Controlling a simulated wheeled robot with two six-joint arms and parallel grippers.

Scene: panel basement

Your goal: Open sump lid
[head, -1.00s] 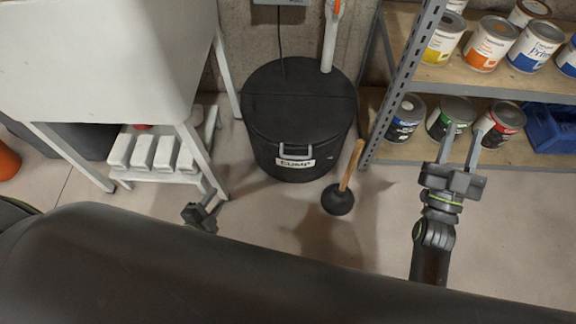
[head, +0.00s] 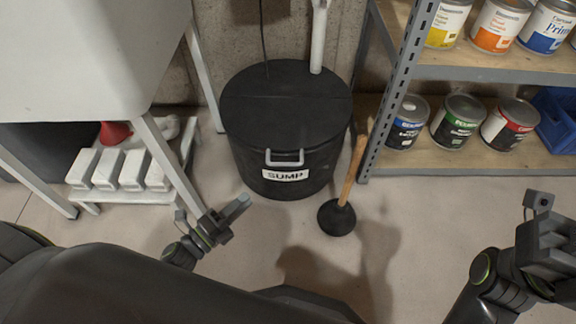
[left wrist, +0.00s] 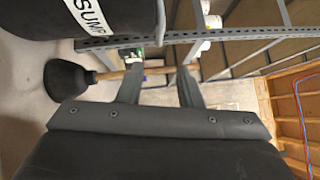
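The black round sump (head: 285,178) stands on the floor with its flat lid (head: 285,105) closed. A grey handle (head: 285,157) sits at the lid's front edge, just above a white SUMP label. My left gripper (head: 237,208) is in front of the sump, low and to the left, apart from the handle. In the left wrist view its two fingers (left wrist: 161,82) are spread with nothing held, and the sump (left wrist: 50,15) fills the upper left.
A plunger (head: 337,217) stands right of the sump, its wooden handle leaning toward the shelf post. A metal shelf (head: 455,162) holds paint cans at the right. A white sink (head: 80,50) and a low rack (head: 88,195) stand at the left. A white pipe (head: 318,40) rises behind the lid.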

